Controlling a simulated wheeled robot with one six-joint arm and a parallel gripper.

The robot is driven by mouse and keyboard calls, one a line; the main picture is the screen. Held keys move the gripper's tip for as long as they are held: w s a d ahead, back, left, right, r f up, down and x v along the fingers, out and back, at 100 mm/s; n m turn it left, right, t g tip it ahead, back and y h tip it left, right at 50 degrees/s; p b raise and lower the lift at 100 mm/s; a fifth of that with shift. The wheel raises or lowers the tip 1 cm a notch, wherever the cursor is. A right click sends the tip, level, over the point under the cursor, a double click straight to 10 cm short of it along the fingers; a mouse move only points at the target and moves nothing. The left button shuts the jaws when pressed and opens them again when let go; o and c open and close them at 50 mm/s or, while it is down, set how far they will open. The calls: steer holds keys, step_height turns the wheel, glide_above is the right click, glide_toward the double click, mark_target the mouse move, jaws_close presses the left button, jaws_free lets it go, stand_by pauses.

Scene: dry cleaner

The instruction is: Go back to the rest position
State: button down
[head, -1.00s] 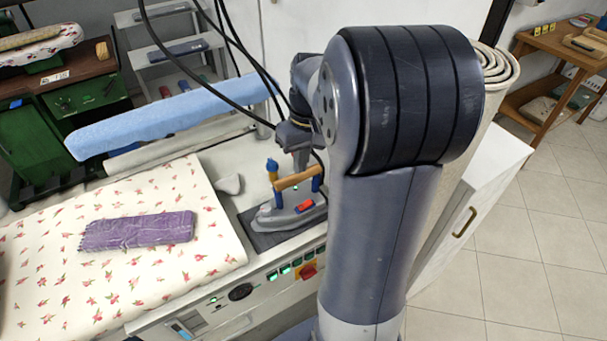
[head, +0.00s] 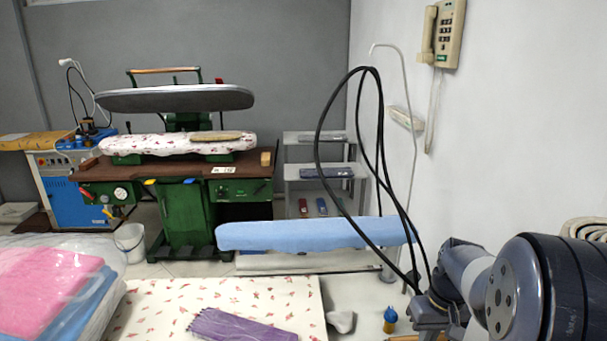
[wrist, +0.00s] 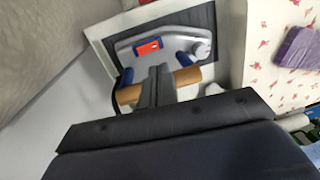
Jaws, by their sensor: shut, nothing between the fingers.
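My gripper (wrist: 157,84) is shut and empty in the wrist view. Its fingertips overlap the wooden handle of the iron (wrist: 176,47) in the picture; I cannot tell whether they touch. The iron rests on a dark pad (wrist: 205,14). In the head view my gripper (head: 430,312) is at the bottom right, its fingertips not clear.
Black cables (head: 322,150) loop above my arm, near the white wall. A blue sleeve board (head: 300,234) lies behind the floral ironing board (head: 160,310) with a purple cloth (head: 235,326). Plastic-wrapped laundry (head: 50,290) is at left. A green press (head: 185,215) stands behind.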

steer(key=f, duration=0.1)
steer(key=f+b, duration=0.1)
steer(key=f, duration=0.2)
steer(key=shift+d+f, duration=0.25)
steer(key=shift+d, duration=0.05)
steer(key=f+b, duration=0.1)
steer(key=b, duration=0.1)
steer(key=shift+a+b, duration=0.15)
steer(key=shift+b, duration=0.25)
step_height(320, 180, up, 7)
steer(key=shift+d, duration=0.35)
steer(key=shift+f, duration=0.15)
